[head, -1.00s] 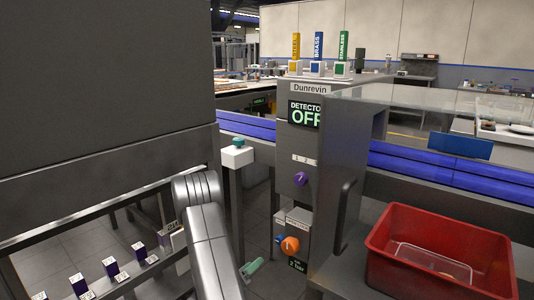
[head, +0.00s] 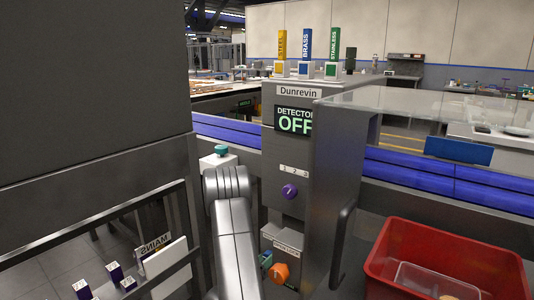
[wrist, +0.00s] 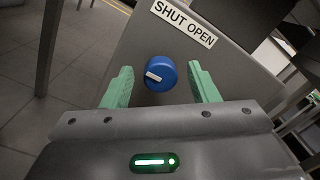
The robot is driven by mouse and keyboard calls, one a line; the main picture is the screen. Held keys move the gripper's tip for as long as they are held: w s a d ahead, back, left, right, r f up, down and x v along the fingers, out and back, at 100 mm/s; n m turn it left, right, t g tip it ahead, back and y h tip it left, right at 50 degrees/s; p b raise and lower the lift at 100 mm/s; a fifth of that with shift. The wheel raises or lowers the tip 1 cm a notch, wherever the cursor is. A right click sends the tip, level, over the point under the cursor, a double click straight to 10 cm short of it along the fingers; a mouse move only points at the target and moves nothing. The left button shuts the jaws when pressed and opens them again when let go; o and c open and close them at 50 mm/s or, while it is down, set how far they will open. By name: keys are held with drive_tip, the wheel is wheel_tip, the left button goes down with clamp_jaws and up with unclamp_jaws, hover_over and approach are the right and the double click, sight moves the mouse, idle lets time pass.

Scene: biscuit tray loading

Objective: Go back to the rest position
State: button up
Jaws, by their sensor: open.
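My gripper (wrist: 159,67) is open in the wrist view, with one green finger on each side of a blue knob (wrist: 168,72). Clear gaps show between the fingers and the knob, and nothing is held. The knob has a white pointer and sits on a grey panel under a label reading SHUT OPEN (wrist: 183,22). In the head view my arm hides most of the gripper. A small green part shows low down beside the orange knob (head: 281,273).
The grey Dunrevin cabinet (head: 297,150) reads DETECTOR OFF and carries a purple knob (head: 289,191). A red crate (head: 385,255) stands at the lower right. A white box with a green button (head: 221,151) is behind my arm. A railing (head: 100,217) runs at lower left.

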drive_tip(key=m+b, duration=0.4)
drive_tip(key=m, duration=1.2)
drive_tip(key=shift+g+b, duration=0.3)
drive_tip(key=shift+b, duration=0.1)
drive_tip(key=shift+d+r, duration=0.1)
